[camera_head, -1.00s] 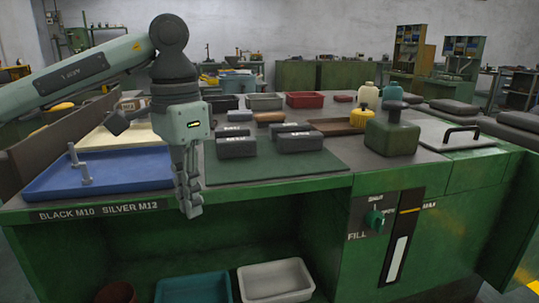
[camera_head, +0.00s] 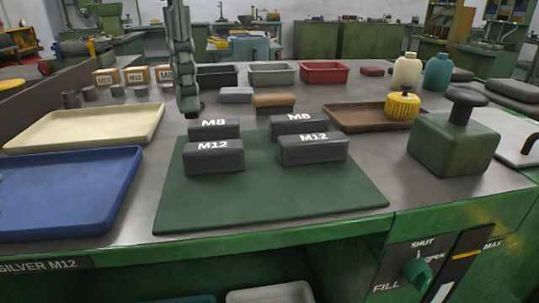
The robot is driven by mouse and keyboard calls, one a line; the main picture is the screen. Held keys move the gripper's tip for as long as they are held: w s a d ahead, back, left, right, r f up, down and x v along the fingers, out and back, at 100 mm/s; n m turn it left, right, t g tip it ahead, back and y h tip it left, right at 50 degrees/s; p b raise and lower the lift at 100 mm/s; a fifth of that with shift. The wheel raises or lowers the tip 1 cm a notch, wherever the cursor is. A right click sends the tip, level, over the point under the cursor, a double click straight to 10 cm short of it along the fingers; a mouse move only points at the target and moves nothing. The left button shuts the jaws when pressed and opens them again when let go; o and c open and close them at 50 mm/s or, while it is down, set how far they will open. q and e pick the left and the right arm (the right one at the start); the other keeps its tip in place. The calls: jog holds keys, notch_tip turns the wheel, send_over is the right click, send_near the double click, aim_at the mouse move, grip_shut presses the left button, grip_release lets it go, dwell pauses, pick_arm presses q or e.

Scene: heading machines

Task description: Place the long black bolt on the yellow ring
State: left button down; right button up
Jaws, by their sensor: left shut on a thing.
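My left gripper (camera_head: 187,105) hangs down from the top left, above the table near the back-left corner of the green mat. Its fingers are shut, with a small dark piece at their tips. I cannot tell whether this is the long black bolt. No bolt shows clearly elsewhere, and the blue tray (camera_head: 75,190) is cut off at the left edge. I make out no clear yellow ring; a yellow ribbed round piece (camera_head: 402,106) stands at the brown tray (camera_head: 350,117). My right gripper is not in view.
Several dark blocks marked M8 and M12 stand on the green mat (camera_head: 270,205). A cream tray (camera_head: 85,128) lies at left. Black, grey and red bins (camera_head: 324,72) line the back. A green canister (camera_head: 453,143) stands at right. The mat's front is clear.

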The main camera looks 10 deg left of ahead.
pick_arm(q)
jog(key=b, duration=0.2)
send_over(269, 186)
notch_tip(269, 186, down, 6)
jog(key=shift+r, duration=0.1)
jog(key=shift+f, duration=2.05)
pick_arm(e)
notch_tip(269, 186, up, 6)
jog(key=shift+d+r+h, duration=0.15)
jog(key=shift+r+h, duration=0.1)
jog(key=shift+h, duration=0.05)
pick_arm(q)
jog(key=shift+f, duration=0.15)
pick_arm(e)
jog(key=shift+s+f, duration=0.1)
pick_arm(q)
jog(key=c, duration=1.8)
grip_release()
jog(key=shift+c, duration=0.2)
jog(key=shift+o, duration=0.8)
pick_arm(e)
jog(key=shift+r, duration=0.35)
